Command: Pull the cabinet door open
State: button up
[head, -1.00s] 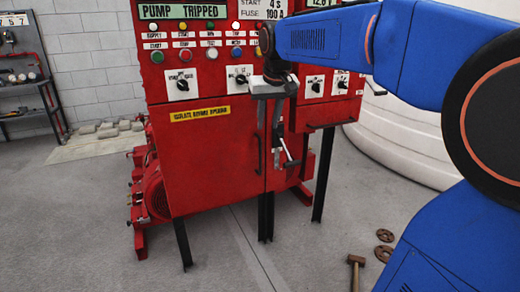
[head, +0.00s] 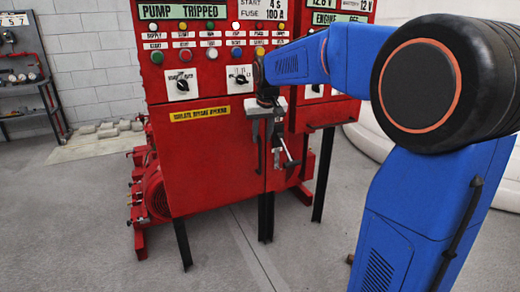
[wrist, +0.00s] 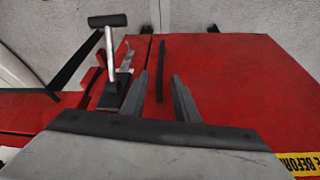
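The red cabinet door (head: 215,150) is shut, with a yellow label on its upper part. Its slim black upright handle (head: 260,157) is near the door's right edge. My gripper (head: 265,138) is in front of the door's upper right, fingers pointing down, at the handle's upper part. In the wrist view, my gripper (wrist: 161,76) is open, with the black handle (wrist: 162,60) showing in the gap between the two fingers and running past their tips. Red shows on both sides of the handle, so the fingers do not look closed on it. The depth between them is hard to tell.
A lever with a black cross grip (head: 290,163) sticks out just right of the handle; it also shows in the wrist view (wrist: 108,20). A red pump (head: 155,195) stands left of the cabinet. The floor (head: 110,240) in front is clear.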

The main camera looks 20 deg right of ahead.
aim_at(260, 146)
jog(key=x, duration=0.7)
grip_shut()
